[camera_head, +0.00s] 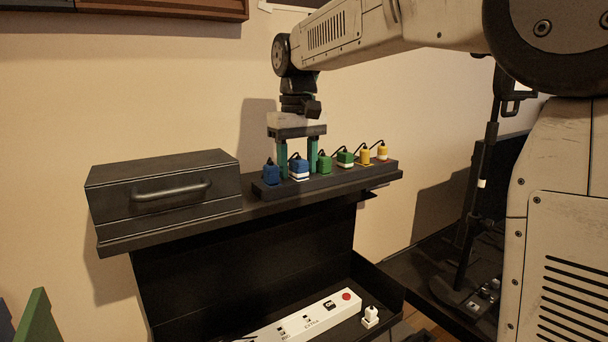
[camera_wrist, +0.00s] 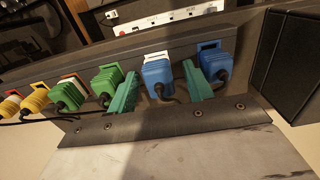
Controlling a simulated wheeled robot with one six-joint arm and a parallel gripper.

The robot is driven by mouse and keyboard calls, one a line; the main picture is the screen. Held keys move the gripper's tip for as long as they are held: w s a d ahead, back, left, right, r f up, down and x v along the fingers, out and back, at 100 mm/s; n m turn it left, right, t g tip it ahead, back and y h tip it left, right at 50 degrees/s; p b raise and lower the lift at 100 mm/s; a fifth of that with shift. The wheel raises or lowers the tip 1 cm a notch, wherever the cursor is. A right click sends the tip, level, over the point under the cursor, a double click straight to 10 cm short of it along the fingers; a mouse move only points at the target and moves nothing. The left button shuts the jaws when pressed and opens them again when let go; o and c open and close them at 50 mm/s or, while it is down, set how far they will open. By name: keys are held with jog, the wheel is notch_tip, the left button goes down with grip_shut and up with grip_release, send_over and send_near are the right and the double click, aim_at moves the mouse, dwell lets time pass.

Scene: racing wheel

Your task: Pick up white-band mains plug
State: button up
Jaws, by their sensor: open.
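A blue mains plug with a white band (camera_head: 300,169) stands in the black rack (camera_head: 330,178) on the shelf. It also shows in the wrist view (camera_wrist: 158,76). My gripper (camera_head: 298,163) is open above the rack, pointing down. Its two teal fingers stand either side of this plug; the wrist view shows gaps between them and it. A plain blue plug (camera_head: 271,174) is just outside one finger and a plain green plug (camera_head: 324,164) just outside the other. A green plug (camera_head: 345,159) and a yellow plug (camera_head: 382,152) farther along also have white bands.
A plain yellow plug (camera_head: 365,157) stands between those two. Black cords rise from the plugs. A black metal box (camera_head: 165,195) is left of the rack. Below, a white power strip (camera_head: 300,322) and a white plug (camera_head: 370,316) lie in a tray. The wall is close behind.

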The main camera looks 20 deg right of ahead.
jog(key=c, duration=1.1)
jog(key=shift+o, duration=0.2)
jog(key=shift+r, duration=0.15)
